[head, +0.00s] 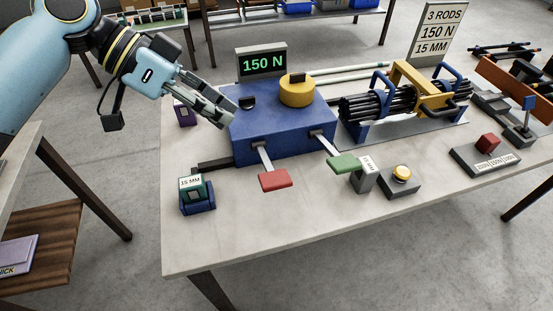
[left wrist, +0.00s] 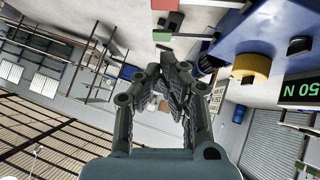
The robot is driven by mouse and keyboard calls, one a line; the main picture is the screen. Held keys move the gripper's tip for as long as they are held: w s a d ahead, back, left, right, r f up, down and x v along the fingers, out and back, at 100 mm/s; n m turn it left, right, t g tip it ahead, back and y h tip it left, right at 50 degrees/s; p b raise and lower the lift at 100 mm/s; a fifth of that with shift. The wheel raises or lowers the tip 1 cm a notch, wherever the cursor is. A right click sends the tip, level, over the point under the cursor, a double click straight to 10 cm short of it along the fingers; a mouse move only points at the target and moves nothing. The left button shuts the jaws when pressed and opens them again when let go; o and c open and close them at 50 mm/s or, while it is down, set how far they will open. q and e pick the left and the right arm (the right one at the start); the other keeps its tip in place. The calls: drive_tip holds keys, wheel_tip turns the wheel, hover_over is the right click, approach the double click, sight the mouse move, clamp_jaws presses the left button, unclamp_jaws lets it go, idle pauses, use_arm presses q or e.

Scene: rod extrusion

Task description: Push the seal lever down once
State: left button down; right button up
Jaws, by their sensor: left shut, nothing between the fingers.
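A blue machine box (head: 285,135) stands on the table with two levers on its front. One lever ends in a red paddle (head: 275,179), the other in a green paddle (head: 344,163); no label shows which is the seal lever. Both paddles stick out toward the table's front edge. My left gripper (head: 230,113) is shut and empty, at the box's upper left corner, behind and left of the red paddle; I cannot tell whether it touches the box. Its fingers (left wrist: 180,78) also show closed in the left wrist view. My right gripper is not in view.
A yellow knob (head: 297,92) and a 150 N display (head: 262,63) are on or behind the box. A teal 15 MM block (head: 192,186) sits front left, a yellow button (head: 401,174) front right. A rack of black rods (head: 372,107) stands right.

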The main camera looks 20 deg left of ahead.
use_arm(q)
drive_tip(key=p, duration=0.1)
hover_over(272, 177)
drive_tip(key=w+a, duration=0.1)
wheel_tip(272, 177, down, 6)
drive_tip(key=shift+a+r, duration=0.1)
drive_tip(key=shift+a, duration=0.05)
drive_tip(key=f, duration=0.2)
drive_tip(key=d+f+p, duration=0.1)
drive_tip(key=shift+s+f, duration=0.3)
drive_tip(key=shift+s+d+f, duration=0.1)
drive_tip(key=shift+s+f, duration=0.05)
drive_tip(key=shift+f, duration=0.45)
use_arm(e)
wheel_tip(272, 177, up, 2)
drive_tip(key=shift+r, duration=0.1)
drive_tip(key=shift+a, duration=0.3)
